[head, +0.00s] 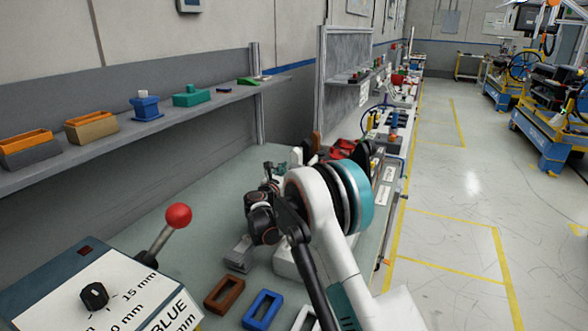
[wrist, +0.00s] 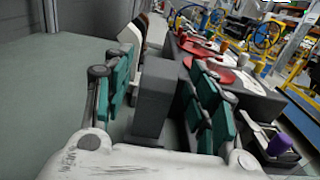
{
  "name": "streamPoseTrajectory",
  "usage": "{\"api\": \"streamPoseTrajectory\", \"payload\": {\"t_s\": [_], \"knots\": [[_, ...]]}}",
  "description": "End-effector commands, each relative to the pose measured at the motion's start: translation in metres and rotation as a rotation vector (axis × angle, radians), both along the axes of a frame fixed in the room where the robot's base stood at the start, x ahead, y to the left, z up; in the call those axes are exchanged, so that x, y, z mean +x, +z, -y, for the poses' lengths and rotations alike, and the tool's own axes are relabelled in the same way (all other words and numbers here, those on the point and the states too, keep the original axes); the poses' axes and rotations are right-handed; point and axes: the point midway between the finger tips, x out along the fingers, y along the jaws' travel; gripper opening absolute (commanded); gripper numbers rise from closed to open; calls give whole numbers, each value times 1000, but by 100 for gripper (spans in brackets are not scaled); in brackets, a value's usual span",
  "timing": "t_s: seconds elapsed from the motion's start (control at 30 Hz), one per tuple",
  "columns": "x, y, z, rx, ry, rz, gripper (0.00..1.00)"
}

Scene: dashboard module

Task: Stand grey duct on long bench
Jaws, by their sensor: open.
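A plain dark grey block, which looks like the grey duct (wrist: 153,95), stands upright on the long bench (wrist: 60,90) in the wrist view. My gripper (wrist: 166,92) is open, with its teal finger pads spread on either side of the block. The block stands in the gap between the pads, with no clear contact; its lower end is partly hidden by my gripper's white body. The bench (head: 190,222) runs along the wall there.
A selector box with a red-knobbed lever (head: 178,216) stands at the near left. Brown (head: 224,295) and blue (head: 262,309) frames lie near my arm. A wall shelf (head: 160,130) holds coloured blocks. In the wrist view, a purple cylinder (wrist: 281,144) stands at the right.

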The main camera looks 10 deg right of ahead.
Motion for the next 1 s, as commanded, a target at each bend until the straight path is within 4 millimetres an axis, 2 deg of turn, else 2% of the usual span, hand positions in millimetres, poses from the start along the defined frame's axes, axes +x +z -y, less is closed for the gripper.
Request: {"api": "streamPoseTrajectory", "payload": {"t_s": [0.2, 0.43, 0.63, 1.0], "knots": [[-39, 3, -29, 0, 2, 0, 53], [-68, 2, -50, 0, 1, 0, 53], [-78, 1, -56, 0, 0, 0, 53], [-79, 0, -57, 0, 0, 0, 53]]}}
